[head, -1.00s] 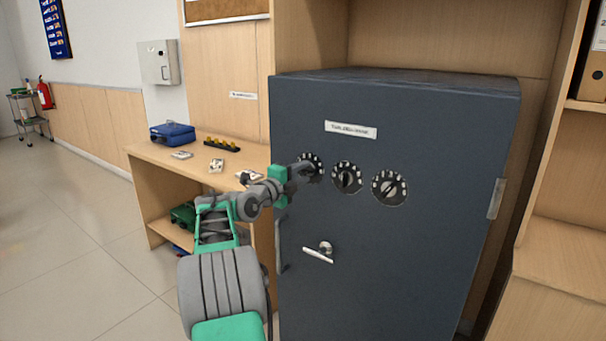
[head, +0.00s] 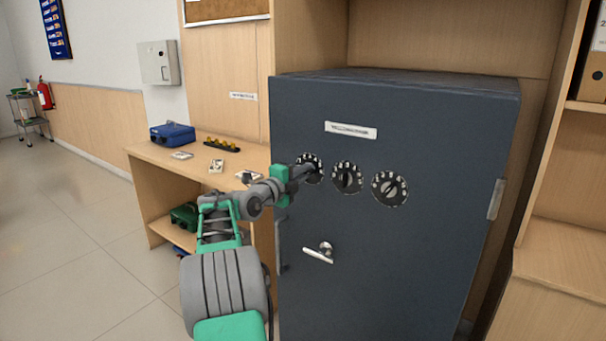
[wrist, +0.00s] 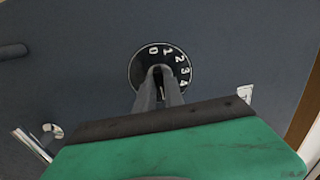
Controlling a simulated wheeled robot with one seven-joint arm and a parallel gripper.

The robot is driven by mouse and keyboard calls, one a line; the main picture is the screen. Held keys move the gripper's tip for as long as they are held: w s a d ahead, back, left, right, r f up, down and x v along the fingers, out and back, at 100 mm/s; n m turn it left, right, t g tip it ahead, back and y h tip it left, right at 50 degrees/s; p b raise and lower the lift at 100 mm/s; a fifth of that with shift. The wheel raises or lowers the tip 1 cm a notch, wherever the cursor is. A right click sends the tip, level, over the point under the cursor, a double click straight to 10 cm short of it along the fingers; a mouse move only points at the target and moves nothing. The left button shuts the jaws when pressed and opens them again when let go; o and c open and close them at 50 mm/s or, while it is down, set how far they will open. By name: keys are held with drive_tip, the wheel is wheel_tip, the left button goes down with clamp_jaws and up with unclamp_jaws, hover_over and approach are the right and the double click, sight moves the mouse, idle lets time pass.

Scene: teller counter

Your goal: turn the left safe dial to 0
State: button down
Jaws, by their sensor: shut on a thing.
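The left safe dial (head: 313,164) is a black disc with white numerals on the front of the dark grey safe (head: 400,260). My gripper (head: 306,171) is at this dial, its fingers shut on the dial's knob. In the wrist view the dial (wrist: 180,55) shows 0, 1, 2, 3 and 4 around its upper and right rim, and my gripper's fingertips (wrist: 160,72) meet at its centre. The fingers hide the knob and the lower part of the dial, so I cannot tell where its pointer stands.
The middle dial (head: 347,177) and right dial (head: 390,188) sit beside it. The safe handle (head: 319,253) juts out below. A wooden counter (head: 140,153) with a blue cash box (head: 172,133) stands left of the safe. Open floor lies at left.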

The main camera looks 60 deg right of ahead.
drive_tip(key=shift+f, duration=0.1)
idle(0.3)
drive_tip(key=shift+n+p, duration=7)
drive_tip(key=shift+n, duration=10.9)
